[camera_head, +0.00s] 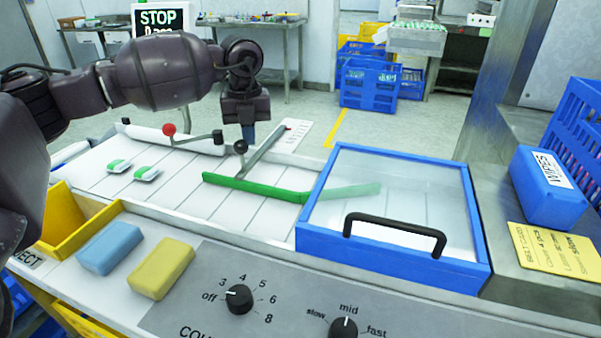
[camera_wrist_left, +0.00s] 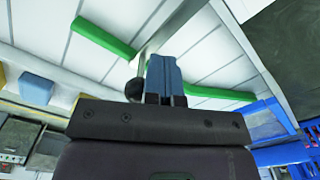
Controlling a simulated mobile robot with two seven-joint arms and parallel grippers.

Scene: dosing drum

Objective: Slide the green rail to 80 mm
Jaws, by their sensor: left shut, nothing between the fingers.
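The green rail (camera_head: 255,187) lies across the white slatted conveyor, and its right end shows through the clear lid. A metal bar (camera_head: 265,150) runs from the rail back to a white scale strip (camera_head: 293,137), whose marks are too small to read. A black ball knob (camera_head: 240,146) stands near the bar. My left gripper (camera_head: 249,132) points down above the far side of the conveyor, close behind the knob. Its blue fingers (camera_wrist_left: 165,78) are shut and empty, beside the knob (camera_wrist_left: 135,89) in the left wrist view; contact cannot be told. The rail (camera_wrist_left: 104,37) shows there too.
A red-knobbed lever (camera_head: 169,130) stands left of my gripper. A blue-framed clear lid (camera_head: 392,262) with a black handle covers the conveyor's right part. Blue (camera_head: 109,248) and yellow (camera_head: 162,267) blocks lie in front. Two small green-and-white packs rest on the conveyor's left.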

